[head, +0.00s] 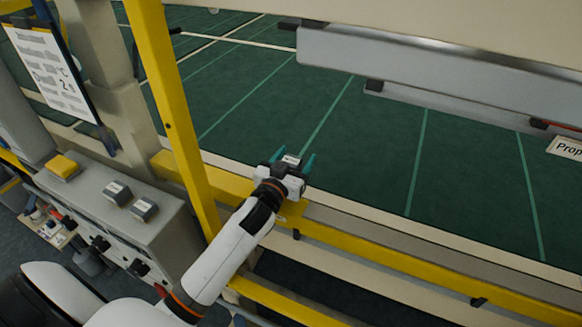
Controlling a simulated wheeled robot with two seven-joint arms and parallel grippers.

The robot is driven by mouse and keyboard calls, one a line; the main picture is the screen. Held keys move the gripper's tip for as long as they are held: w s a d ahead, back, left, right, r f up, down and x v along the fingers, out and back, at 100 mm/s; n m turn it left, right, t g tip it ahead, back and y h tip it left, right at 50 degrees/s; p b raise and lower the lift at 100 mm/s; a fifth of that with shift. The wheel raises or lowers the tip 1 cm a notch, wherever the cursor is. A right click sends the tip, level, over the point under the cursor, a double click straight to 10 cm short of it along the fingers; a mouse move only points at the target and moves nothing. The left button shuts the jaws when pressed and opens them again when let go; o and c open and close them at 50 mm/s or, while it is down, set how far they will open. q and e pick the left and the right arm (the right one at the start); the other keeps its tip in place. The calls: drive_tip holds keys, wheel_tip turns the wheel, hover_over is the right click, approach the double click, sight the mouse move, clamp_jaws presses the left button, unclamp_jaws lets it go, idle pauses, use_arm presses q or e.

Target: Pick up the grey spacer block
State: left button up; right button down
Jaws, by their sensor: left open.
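My left gripper (293,159) reaches in over the yellow rail at the edge of the green bed. Its two teal fingers are apart. A small grey block with a pale label (291,160) shows between the fingers; it looks like the grey spacer block, but the label is too small to read. I cannot tell whether the fingers touch it, and the gripper body hides its lower part. Two similar grey blocks with pale labels, one (117,192) beside the other (144,208), sit on the grey cabinet at left. My right gripper is not in view.
A yellow upright post (172,105) stands just left of my left arm. The yellow rail (400,262) runs along the green bed (375,140). A grey beam (430,75) hangs over the bed at upper right. A yellow block (62,167) sits on the cabinet (165,225).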

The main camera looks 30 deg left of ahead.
use_arm(q)
drive_tip(key=c, duration=1.1)
drive_tip(key=shift+c, duration=0.2)
